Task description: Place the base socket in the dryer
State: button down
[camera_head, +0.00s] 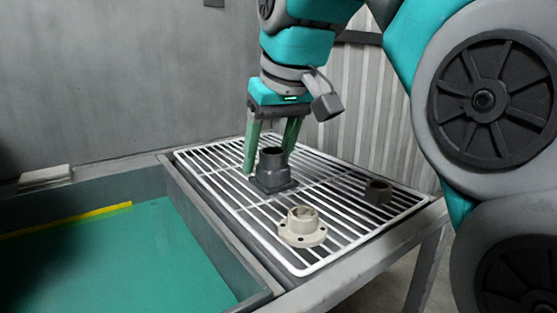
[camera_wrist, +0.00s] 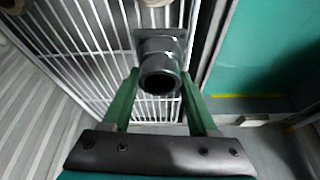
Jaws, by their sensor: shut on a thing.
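The dark grey base socket (camera_head: 272,181), an upright tube on a square foot, is at the white wire rack (camera_head: 222,188), towards its left side. Its foot looks to be on or just above the bars; I cannot tell which. My gripper (camera_head: 268,160) points down from above with its green fingers on either side of the socket, shut on it. In the wrist view the socket (camera_wrist: 160,62) sits between the fingertips (camera_wrist: 159,78), its round opening facing the camera. I cannot tell for certain which thing is the dryer.
A beige round flanged part (camera_head: 302,228) stands at the rack's near edge, and a small dark ring-shaped part (camera_head: 378,191) at its right. A sunken bin with a teal floor (camera_head: 130,260) and a yellow strip lies to the left. Corrugated grey wall (camera_head: 372,105) stands behind the rack.

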jog(key=w, duration=0.5)
jog(key=w+a+f+p, duration=0.1)
jog(key=w, duration=0.4)
jog(key=w+p, duration=0.1)
jog(key=w, duration=0.4)
jog(key=shift+w+a+f, duration=0.15)
jog(key=shift+w+f, duration=0.05)
jog(key=shift+w, duration=0.1)
jog(key=shift+f, duration=0.15)
jog(key=shift+f, duration=1.65)
jog(key=shift+f, duration=0.15)
jog(key=shift+c, duration=0.8)
grip_release()
